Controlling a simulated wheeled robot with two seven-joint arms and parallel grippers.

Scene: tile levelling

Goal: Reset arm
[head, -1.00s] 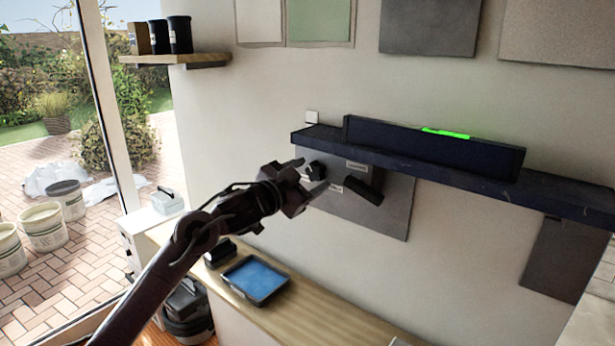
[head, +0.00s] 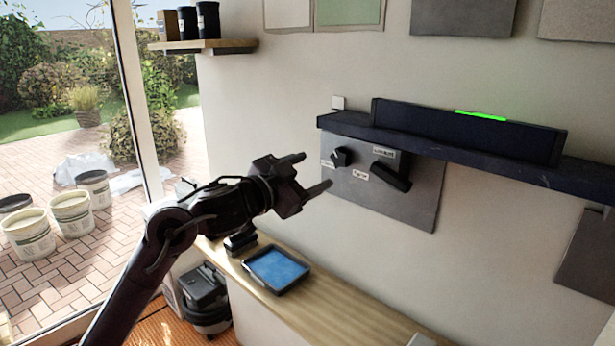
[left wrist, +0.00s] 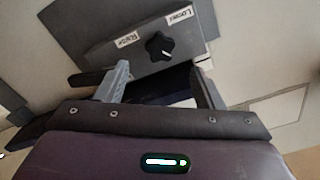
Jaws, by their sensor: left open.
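My left gripper (head: 318,173) is open and empty in the head view, in front of the wall and left of a grey panel (head: 410,205). The panel carries a black knob (head: 342,157), a dark bar-shaped handle (head: 391,176) and small white labels. In the left wrist view the open left fingers (left wrist: 158,88) frame the panel, with the knob (left wrist: 160,46) beyond them and apart from them. Labels there seem to read "Raise" and "Lower". My right gripper is not in view.
A dark shelf (head: 470,150) bearing a long level with a green light (head: 481,116) juts out above the panel. Below, a wooden counter (head: 340,310) holds a blue tray (head: 276,268). A small shelf with dark canisters (head: 208,20) is at upper left. Buckets stand outside.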

